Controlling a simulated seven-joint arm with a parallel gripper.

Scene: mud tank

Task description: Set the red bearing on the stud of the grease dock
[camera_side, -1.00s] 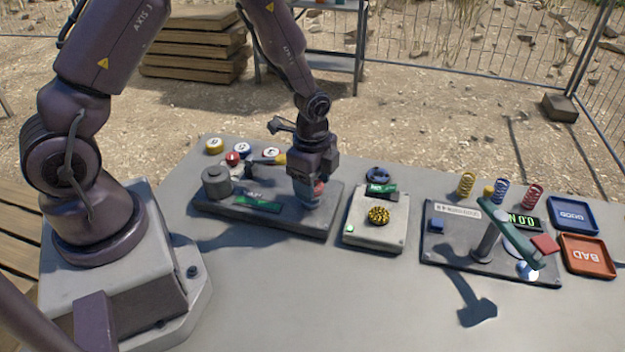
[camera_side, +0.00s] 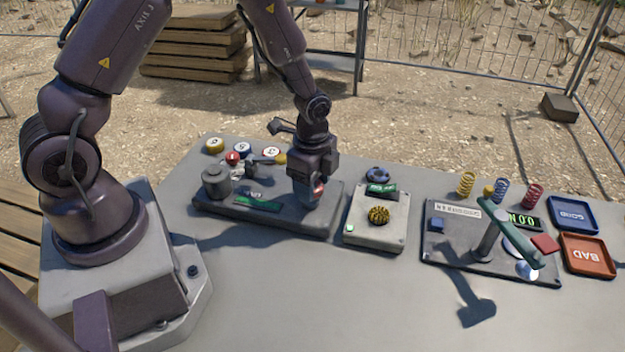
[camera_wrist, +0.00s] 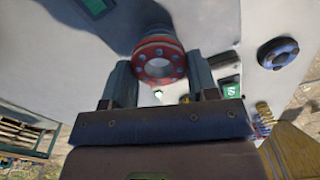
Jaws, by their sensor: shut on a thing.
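My gripper (camera_side: 308,192) is low over the right end of the dark left-hand board (camera_side: 285,222), which carries a grey cylinder (camera_side: 216,182) and a green label. I take this board to be the grease dock but cannot be sure. In the wrist view my gripper (camera_wrist: 162,80) is shut on the red bearing (camera_wrist: 160,50), a red flanged ring with small bolt holes and a pale centre. A bit of red (camera_side: 319,187) shows between the fingers in the side view. A grey round part lies beyond the ring in the wrist view. The stud, and whether the ring touches it, cannot be made out.
A blue flanged bearing (camera_side: 377,175) sits at the back of the middle grey box (camera_side: 372,228), right of my gripper, with a yellow-black knob (camera_side: 379,215) on it. Numbered round caps (camera_side: 243,148) stand at the back left. A lever device (camera_side: 490,240) and blue and orange trays stand right.

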